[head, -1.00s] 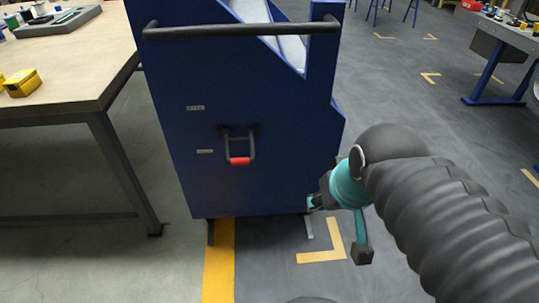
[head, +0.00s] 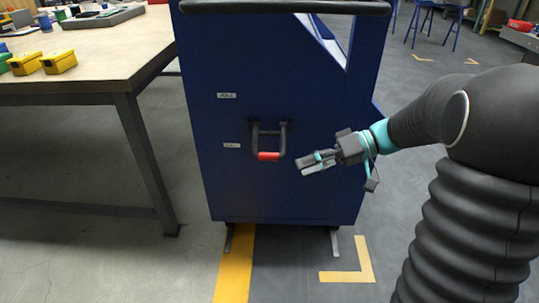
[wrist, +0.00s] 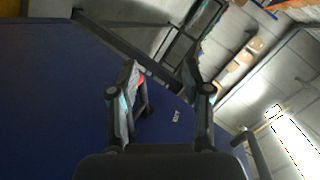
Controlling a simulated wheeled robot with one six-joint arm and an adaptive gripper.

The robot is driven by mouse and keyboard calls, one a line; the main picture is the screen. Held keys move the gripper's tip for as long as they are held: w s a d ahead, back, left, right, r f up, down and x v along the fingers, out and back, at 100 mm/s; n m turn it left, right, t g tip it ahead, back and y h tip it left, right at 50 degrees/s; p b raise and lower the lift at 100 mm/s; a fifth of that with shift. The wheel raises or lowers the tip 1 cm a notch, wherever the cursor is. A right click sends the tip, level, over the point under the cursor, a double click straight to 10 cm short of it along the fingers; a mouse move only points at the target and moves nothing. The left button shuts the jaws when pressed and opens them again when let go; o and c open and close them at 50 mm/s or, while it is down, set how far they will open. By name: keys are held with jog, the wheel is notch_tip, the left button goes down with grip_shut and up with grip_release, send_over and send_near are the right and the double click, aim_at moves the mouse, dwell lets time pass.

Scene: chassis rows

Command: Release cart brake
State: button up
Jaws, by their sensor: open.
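The blue cart (head: 300,190) stands upright in front of me. Its brake lever (head: 268,155), a black U-shaped handle with a red grip, hangs down from the panel. My gripper (head: 312,164) is open and empty just right of the lever, at about the height of the red grip, pointing left. In the wrist view my gripper (wrist: 160,70) has its two fingers spread. The lever (wrist: 148,105) shows there partly behind the left finger, with some red visible. I cannot tell whether that finger touches it.
Two small labels, an upper one (head: 227,95) and a lower one (head: 232,145), sit left of the lever. A black push bar (head: 285,7) crosses the cart's top. A workbench (head: 95,80) with yellow bins (head: 60,62) stands left. Floor is open right of the cart.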

aim_at(279, 156)
jog(key=w+d+f+n+t+y+b, duration=0.2)
jog(key=w+d+f+y, duration=0.25)
jog(key=w, duration=0.35)
jog(key=a, duration=1.4)
jog(key=shift+w+r, duration=0.1)
jog(key=shift+w, duration=0.25)
grip_shut()
